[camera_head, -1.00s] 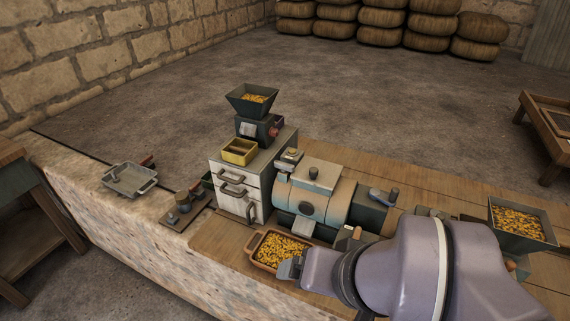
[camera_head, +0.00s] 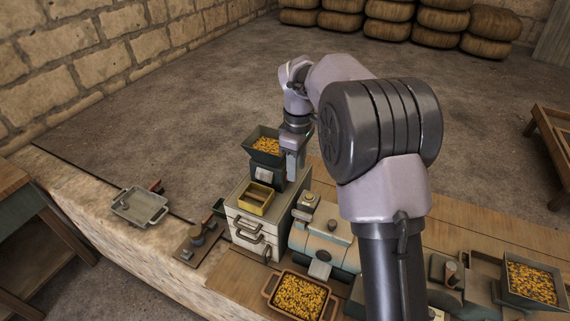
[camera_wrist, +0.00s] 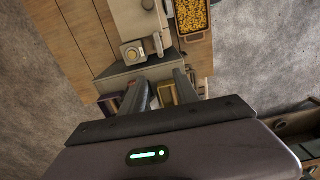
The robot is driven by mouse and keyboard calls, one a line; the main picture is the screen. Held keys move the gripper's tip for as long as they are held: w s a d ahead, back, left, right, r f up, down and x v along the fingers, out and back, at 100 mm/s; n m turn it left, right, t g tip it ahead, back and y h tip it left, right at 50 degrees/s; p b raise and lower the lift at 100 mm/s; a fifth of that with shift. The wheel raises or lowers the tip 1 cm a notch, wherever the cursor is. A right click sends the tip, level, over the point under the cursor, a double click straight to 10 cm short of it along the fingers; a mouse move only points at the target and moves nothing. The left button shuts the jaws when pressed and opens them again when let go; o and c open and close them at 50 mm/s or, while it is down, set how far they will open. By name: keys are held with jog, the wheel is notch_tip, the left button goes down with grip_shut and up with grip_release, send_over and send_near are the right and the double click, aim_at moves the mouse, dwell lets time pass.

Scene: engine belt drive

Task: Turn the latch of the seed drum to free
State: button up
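The seed drum appears to be the teal and tan cylindrical machine (camera_head: 322,238) on the bench, partly hidden behind my arm.
A drawer cabinet (camera_head: 248,222) bearing a yellow tray (camera_head: 255,198) stands left of the drum. A seed-filled pan (camera_head: 300,297) lies in front, and another hopper (camera_head: 531,282) stands at right. An empty metal pan (camera_head: 139,206) lies on the stone ledge.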

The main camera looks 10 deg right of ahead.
aim_at(295, 210)
notch_tip(295, 210, down, 18)
jog(key=b, duration=0.4)
jog(key=shift+s+r, duration=0.1)
jog(key=shift+s, duration=0.05)
grip_shut()
